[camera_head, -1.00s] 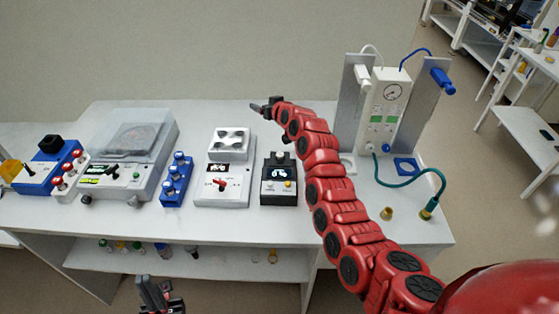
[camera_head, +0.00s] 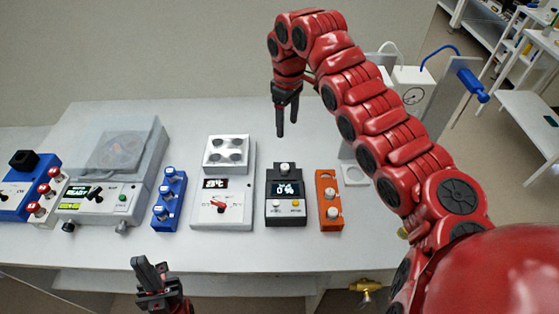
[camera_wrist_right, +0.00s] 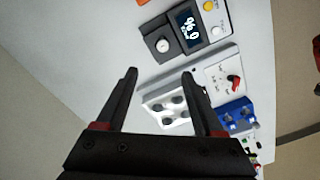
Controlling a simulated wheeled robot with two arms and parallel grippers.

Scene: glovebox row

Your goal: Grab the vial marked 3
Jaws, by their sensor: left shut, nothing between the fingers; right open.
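No number 3 can be read on any vial. White-capped vials stand in the blue rack (camera_head: 163,215) and in the orange rack (camera_head: 329,222). One white round top (camera_head: 285,168) sits on the black device (camera_head: 287,190); it also shows in the right wrist view (camera_wrist_right: 162,45). My right gripper (camera_head: 287,128) is open and empty, pointing down above the table behind the black device. In the right wrist view its fingers (camera_wrist_right: 160,75) are apart, with the white block of wells beyond. My left gripper (camera_head: 149,268) is shut and empty in front of the table's front edge.
A white device with a well block (camera_head: 226,150) stands between the blue rack and the black device. A lidded machine (camera_head: 118,150) is at left. A panel stand with a blue fitting (camera_head: 470,82) is at right, partly behind my right arm. The table behind the devices is clear.

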